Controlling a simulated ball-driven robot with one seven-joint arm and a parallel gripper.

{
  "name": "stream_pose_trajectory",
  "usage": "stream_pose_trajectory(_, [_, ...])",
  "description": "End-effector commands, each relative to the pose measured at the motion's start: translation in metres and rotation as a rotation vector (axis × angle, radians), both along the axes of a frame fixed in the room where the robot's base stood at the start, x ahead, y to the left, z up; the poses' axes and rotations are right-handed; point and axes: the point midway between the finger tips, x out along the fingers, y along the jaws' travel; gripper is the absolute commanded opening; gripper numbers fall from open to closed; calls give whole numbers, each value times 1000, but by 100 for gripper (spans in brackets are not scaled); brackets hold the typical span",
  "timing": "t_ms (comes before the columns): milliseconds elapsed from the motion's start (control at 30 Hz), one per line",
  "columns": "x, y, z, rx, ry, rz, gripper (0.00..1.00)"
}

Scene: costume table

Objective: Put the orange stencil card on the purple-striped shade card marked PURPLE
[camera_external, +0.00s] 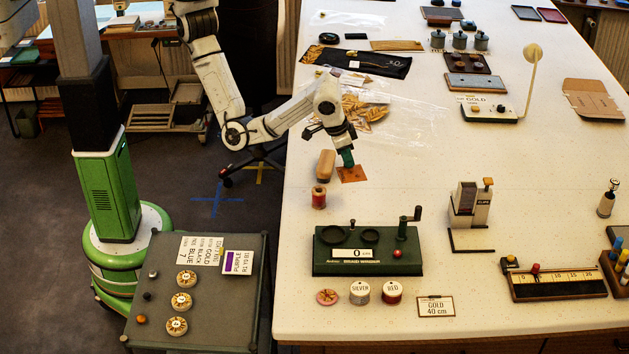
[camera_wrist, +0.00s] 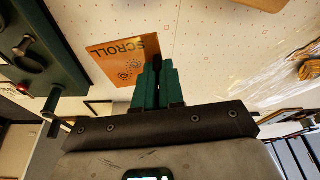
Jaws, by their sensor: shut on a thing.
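The orange stencil card (camera_external: 353,174) is at the left part of the long white table, under my gripper (camera_external: 346,158). In the wrist view the card (camera_wrist: 125,60) reads SCROLL and has cut-out patterns. The green fingers of my gripper (camera_wrist: 157,72) are shut on one edge of it. I cannot tell whether the card touches the table or hangs just above it. The shade card marked PURPLE (camera_external: 238,263), white with a purple stripe, lies on the grey-green side trolley at the lower left. Nothing lies on it.
The trolley (camera_external: 200,335) also holds a larger text card (camera_external: 195,250) and several round gold-patterned pieces. A wooden block (camera_external: 326,164) and a red spool (camera_external: 319,197) stand left of the gripper. A dark green winder (camera_external: 367,250) stands nearer. A gap separates table and trolley.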

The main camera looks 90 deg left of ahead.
Motion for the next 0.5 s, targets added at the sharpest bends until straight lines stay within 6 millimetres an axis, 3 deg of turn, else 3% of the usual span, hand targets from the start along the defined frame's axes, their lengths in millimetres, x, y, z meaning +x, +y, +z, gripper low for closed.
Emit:
stream_pose_trajectory(33, [-8, 2, 11, 1, 0, -2, 0])
stream_pose_trajectory(200, [-28, 9, 18, 2, 0, -2, 0])
stream_pose_trajectory(500, [-43, 16, 22, 0, -1, 0, 0])
